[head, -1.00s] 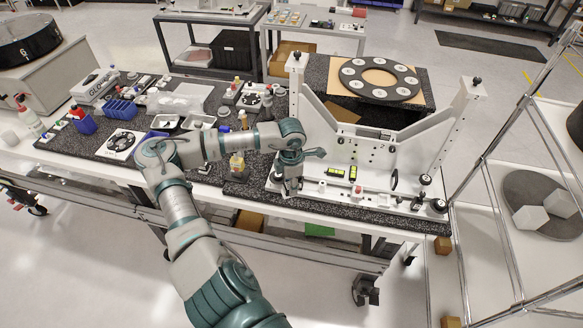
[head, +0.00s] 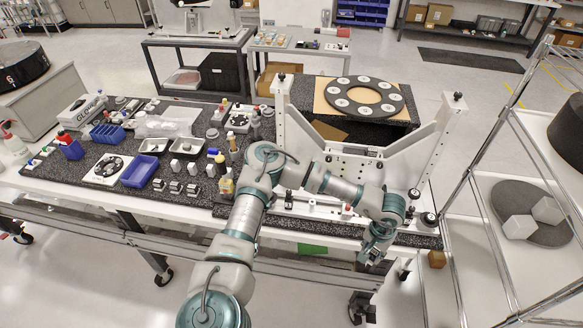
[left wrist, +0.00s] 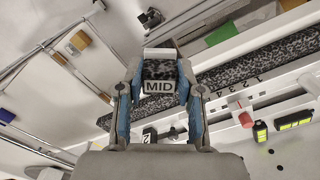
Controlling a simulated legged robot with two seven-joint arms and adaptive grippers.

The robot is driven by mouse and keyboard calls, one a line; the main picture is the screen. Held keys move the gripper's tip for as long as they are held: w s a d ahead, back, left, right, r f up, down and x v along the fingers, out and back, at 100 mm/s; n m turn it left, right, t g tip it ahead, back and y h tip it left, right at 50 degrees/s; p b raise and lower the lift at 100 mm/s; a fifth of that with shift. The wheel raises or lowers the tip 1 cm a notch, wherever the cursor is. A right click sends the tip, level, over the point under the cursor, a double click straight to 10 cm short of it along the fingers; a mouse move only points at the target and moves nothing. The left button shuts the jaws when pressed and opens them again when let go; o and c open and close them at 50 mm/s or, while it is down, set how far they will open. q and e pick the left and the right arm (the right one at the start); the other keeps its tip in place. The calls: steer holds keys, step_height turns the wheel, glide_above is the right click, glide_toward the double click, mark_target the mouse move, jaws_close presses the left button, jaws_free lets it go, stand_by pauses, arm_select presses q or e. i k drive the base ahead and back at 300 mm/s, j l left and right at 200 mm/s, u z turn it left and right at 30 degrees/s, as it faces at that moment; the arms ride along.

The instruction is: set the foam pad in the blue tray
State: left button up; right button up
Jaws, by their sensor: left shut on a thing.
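The blue tray (head: 139,173) lies on the dark speckled bench at the left, shallow and apparently empty. My left gripper (head: 370,258) is far to its right, past the front edge of the bench below the white fixture. In the left wrist view my left gripper (left wrist: 159,66) is shut on a small block with a white label reading MID (left wrist: 158,87). Its speckled dark part shows between the blue-sided fingers. I cannot tell whether this block is the foam pad, and no other thing is clearly a foam pad. My right gripper is not in view.
The white fixture (head: 357,170) stands upright on the right of the bench. A wire rack (head: 478,190) stands at the right.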

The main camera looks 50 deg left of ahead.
mark_target(137, 180)
steer(key=j+u, duration=0.15)
steer(key=u, duration=0.3)
steer(key=j+u, duration=0.2)
steer(key=u, duration=0.25)
steer(key=i+j+u, duration=0.1)
steer(key=j, duration=0.35)
steer(key=i+j+u, duration=0.1)
steer(key=j, duration=0.3)
steer(key=i+j+u, duration=0.1)
steer(key=i+j, duration=0.15)
steer(key=j, duration=0.2)
steer(key=i+j+u, duration=0.1)
steer(key=j, duration=0.3)
steer(key=i+j+u, duration=0.1)
steer(key=i+j, duration=0.4)
steer(key=j, duration=0.25)
steer(key=k+u, duration=0.05)
